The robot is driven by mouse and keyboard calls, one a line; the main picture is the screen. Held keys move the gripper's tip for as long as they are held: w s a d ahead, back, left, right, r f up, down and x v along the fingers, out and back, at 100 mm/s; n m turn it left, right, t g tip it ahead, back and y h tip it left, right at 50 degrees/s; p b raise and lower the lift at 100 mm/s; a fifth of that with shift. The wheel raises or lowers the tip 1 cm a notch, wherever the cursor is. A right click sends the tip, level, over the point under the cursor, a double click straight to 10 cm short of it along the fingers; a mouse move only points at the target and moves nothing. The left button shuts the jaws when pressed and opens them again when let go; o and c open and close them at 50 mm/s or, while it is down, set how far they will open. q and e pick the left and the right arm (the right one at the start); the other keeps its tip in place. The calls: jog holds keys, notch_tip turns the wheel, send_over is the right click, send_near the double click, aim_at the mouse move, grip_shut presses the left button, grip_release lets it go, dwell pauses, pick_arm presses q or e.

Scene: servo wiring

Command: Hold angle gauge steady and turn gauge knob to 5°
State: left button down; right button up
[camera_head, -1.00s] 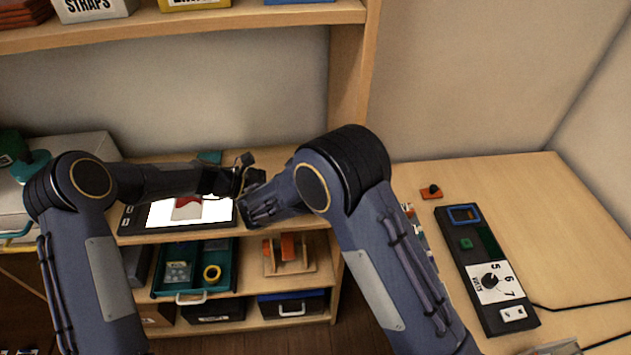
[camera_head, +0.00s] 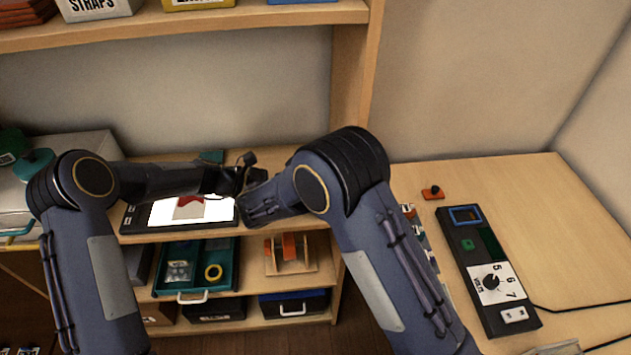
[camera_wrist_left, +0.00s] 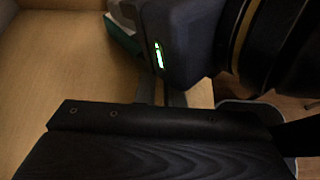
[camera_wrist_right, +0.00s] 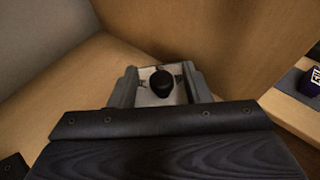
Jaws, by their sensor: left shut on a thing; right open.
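The angle gauge shows in the right wrist view as a pale plate (camera_wrist_right: 148,97) with a round black knob (camera_wrist_right: 161,82). My right gripper (camera_wrist_right: 160,76) is open, with one finger on each side of the knob; contact cannot be told. In the head view the arms meet over the shelf top, and the gauge is mostly hidden there. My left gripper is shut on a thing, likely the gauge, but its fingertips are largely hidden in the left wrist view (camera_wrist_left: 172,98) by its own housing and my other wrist. The gauge's scale reading cannot be seen.
A tablet (camera_head: 140,222) with a lit screen lies in front of the arms. A teal object (camera_head: 212,157) lies behind my left arm. A control panel with a dial (camera_head: 468,215) stands on the right-hand table. A teal tray (camera_head: 228,275) sits on the shelf below.

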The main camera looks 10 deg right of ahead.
notch_tip(320, 180, up, 10)
jog(key=shift+a, duration=0.15)
dwell(0.3)
jog(key=shift+s, duration=0.1)
jog(key=s+a+f+n+t+y, duration=0.1)
jog(key=s+f+n+t+y, duration=0.15)
jog(key=s, duration=0.25)
jog(key=s+a+f+n+t+y, duration=0.1)
jog(key=s+f+n+t+y, duration=0.15)
jog(key=s+n+y, duration=0.2)
jog(key=shift+g, duration=0.6)
jog(key=x, duration=1.1)
jog(key=shift+w+d+f, duration=0.1)
jog(key=shift+d+f, duration=0.05)
jog(key=shift+f, duration=0.3)
